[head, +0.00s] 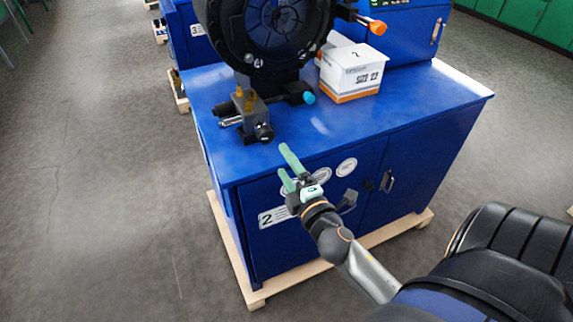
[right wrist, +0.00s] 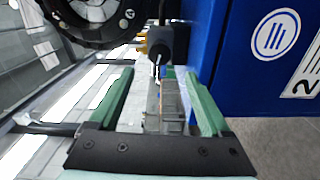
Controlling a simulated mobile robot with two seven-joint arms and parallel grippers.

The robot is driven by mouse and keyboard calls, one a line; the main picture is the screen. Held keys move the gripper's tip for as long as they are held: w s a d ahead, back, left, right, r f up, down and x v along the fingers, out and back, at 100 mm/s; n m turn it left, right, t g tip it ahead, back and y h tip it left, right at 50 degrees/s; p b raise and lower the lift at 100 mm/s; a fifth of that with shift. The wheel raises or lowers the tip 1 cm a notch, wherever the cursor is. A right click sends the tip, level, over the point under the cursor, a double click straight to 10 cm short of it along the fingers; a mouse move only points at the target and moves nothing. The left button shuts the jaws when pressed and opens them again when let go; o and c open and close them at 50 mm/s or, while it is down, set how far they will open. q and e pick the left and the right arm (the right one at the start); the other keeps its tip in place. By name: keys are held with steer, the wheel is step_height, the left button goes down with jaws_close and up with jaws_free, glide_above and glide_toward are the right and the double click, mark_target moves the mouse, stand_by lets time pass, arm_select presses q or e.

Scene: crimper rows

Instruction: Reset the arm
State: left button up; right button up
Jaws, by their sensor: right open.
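My right gripper (head: 282,159) is in the head view, in front of the blue cabinet near the front edge of its top. Its two green fingers are spread apart with nothing between them, and they point up and left toward the cabinet. The right wrist view also shows the open fingers of the right gripper (right wrist: 160,88), with the machine beyond them. My right arm comes in from the lower right. My left gripper is not in either view.
The blue cabinet (head: 428,98) bears a black round crimper head (head: 275,25), a small metal fitting block (head: 254,112) and a white-and-orange box (head: 352,72). A wooden pallet (head: 385,235) lies under it. Grey floor at the left is clear.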

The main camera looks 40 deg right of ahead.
stand_by(0.6)
steer(key=s+a+f+m+g+y+p, duration=0.1)
steer(key=s+a+f+m+g+y, duration=0.2)
steer(key=s+a+f+m, duration=0.3)
steer(key=s+a+f+m+g+y+p, duration=0.1)
steer(key=s+a+f+m+g+y, duration=0.2)
steer(key=s+a+f, duration=0.6)
step_height(320, 180, down, 6)
steer(key=m+g, duration=0.2)
steer(key=m, duration=0.1)
steer(key=shift+s+f+m+p, duration=0.15)
steer(key=shift+s+m+p, duration=0.15)
steer(key=shift+p, duration=0.1)
steer(key=shift+w, duration=0.1)
stand_by(0.4)
